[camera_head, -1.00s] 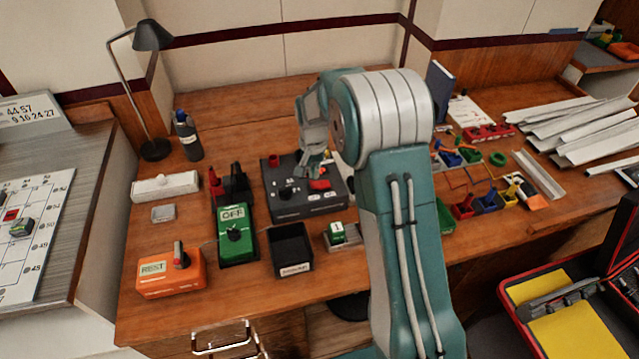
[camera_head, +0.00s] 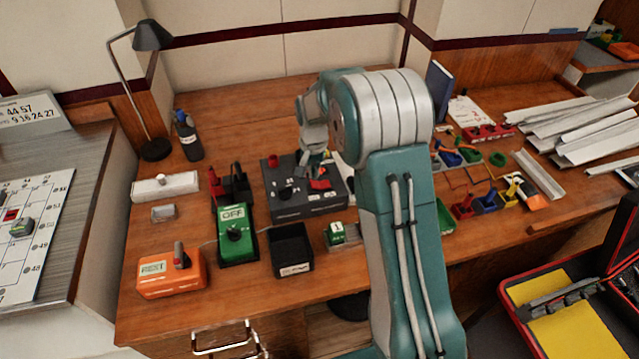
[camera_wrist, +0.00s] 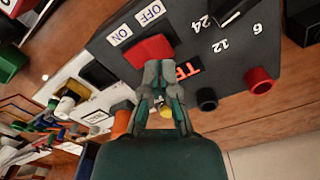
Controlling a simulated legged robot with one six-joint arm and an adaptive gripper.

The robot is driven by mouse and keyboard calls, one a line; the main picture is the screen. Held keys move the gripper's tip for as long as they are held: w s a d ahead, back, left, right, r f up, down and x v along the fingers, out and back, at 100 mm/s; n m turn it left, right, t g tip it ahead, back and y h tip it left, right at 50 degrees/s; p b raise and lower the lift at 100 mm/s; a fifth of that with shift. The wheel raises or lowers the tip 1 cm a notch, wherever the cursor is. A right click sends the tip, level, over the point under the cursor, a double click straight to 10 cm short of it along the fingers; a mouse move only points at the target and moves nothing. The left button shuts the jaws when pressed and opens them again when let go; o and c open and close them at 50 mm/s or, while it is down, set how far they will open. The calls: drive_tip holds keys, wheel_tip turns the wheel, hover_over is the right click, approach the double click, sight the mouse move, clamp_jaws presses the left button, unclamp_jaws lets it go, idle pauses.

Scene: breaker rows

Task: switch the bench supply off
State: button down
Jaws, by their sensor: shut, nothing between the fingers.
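The bench supply (camera_head: 285,208) is a dark grey box at the back middle of the bench. Its red switch (camera_wrist: 150,48) sits beside the OFF label (camera_wrist: 150,12) in the wrist view, with a dark recess (camera_wrist: 98,75) on the ON label (camera_wrist: 119,34) side. The red switch also shows in the head view (camera_head: 320,185). My gripper (camera_wrist: 158,68) is shut and empty, its tips at the red switch's near edge. I cannot tell whether they touch it. In the head view my gripper (camera_head: 308,170) is over the supply, partly hidden by my arm.
On the supply, a dial with numbers, a red socket (camera_wrist: 260,82) and a black socket (camera_wrist: 206,98) lie near my fingers. A green box with a knob (camera_head: 235,245), an orange box (camera_head: 170,280) and a black bin (camera_head: 292,262) stand left and in front.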

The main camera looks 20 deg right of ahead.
sight(314, 183)
drive_tip(key=shift+f, duration=1.5)
idle(0.8)
drive_tip(key=shift+r, duration=3.5)
